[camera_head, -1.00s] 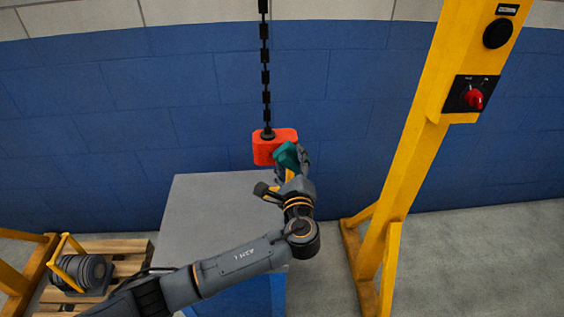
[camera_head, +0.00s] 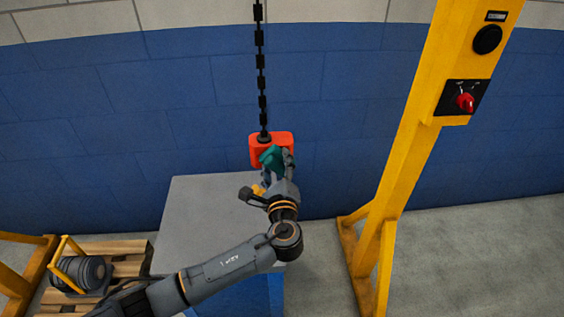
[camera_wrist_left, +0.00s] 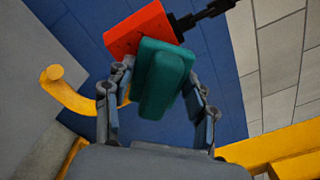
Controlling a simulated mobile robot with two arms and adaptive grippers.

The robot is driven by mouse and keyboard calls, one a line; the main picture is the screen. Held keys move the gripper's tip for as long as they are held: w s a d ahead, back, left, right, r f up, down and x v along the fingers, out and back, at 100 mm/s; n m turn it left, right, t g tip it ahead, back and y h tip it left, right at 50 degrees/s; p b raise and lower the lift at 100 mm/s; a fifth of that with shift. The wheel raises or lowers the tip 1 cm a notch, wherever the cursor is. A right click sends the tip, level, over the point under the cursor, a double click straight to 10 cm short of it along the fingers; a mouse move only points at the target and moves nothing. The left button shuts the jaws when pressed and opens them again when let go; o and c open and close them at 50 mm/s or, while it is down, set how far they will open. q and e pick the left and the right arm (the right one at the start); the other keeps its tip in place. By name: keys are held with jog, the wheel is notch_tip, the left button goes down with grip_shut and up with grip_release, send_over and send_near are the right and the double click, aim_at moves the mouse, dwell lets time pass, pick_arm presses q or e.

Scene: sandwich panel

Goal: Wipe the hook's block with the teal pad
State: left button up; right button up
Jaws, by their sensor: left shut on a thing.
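The hook's block (camera_head: 284,139) is a red-orange box hanging from a black chain (camera_head: 261,80) above the grey-topped table. It also shows in the left wrist view (camera_wrist_left: 132,33), and part of the yellow hook (camera_wrist_left: 66,92) shows there below it. My left gripper (camera_head: 276,166) is shut on the teal pad (camera_head: 270,157). In the left wrist view the teal pad (camera_wrist_left: 163,80) sits between both fingers and overlaps the block's near face. I cannot tell for sure whether pad and block touch. My right gripper is out of view.
A grey-topped table (camera_head: 205,205) with a blue side stands under the block. A yellow post (camera_head: 403,150) with a red switch (camera_head: 465,102) rises at the right. A wooden pallet (camera_head: 130,262) with a dark ribbed object (camera_head: 82,272) lies at the lower left.

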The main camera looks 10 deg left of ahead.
aim_at(252, 157)
pick_arm(q)
jog(key=shift+s+a+r+p, duration=0.1)
jog(key=shift+a+p, duration=0.1)
jog(key=shift+a, duration=0.15)
jog(key=shift+s+a+r+p, duration=0.1)
jog(key=shift+a+p, duration=0.05)
jog(key=shift+a, duration=0.2)
jog(key=shift+s+a+f+p, duration=0.1)
jog(key=shift+s+a+p, duration=0.05)
jog(key=shift+a, duration=0.3)
jog(key=shift+s+a+f+p, duration=0.1)
jog(key=shift+a+p, duration=0.05)
jog(key=shift+a, duration=0.3)
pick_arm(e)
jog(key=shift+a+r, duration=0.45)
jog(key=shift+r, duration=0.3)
pick_arm(q)
jog(key=shift+s+a+r+p, duration=0.1)
jog(key=shift+s+a+p, duration=0.15)
jog(key=shift+a, duration=0.35)
jog(key=shift+s+a+p, duration=0.15)
jog(key=shift+a+p, duration=0.1)
jog(key=shift+a, duration=0.55)
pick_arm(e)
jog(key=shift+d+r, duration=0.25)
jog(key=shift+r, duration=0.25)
